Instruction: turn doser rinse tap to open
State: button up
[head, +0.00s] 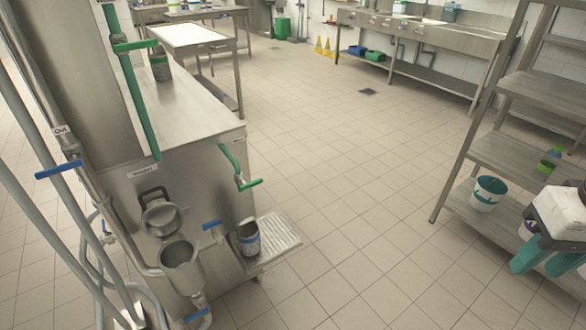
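A steel filling machine (190,190) stands at the left with several taps. A green-handled tap (250,184) on a short green pipe sits at its front right corner, above the drip tray; its small label is too small to read. Another green-handled tap (134,46) is on a tall green pipe above the machine top. Blue-handled taps show at the left pipe (58,169), beside the cup (212,225) and under the funnel (198,316). I cannot tell which is the doser rinse tap. My gripper (545,259) is at the far right, far from all taps, its teal fingers apart and seemingly empty.
A cup (248,238) stands on the drip tray (278,237). A banded container (160,68) stands on the machine top. A steel shelf (500,150) at the right holds a white bucket (488,194), close to my gripper. The tiled floor (350,190) between is clear.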

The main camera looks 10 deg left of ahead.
aim_at(244, 186)
jog(key=u, duration=0.05)
jog(key=i, duration=1.05)
jog(key=u, duration=0.85)
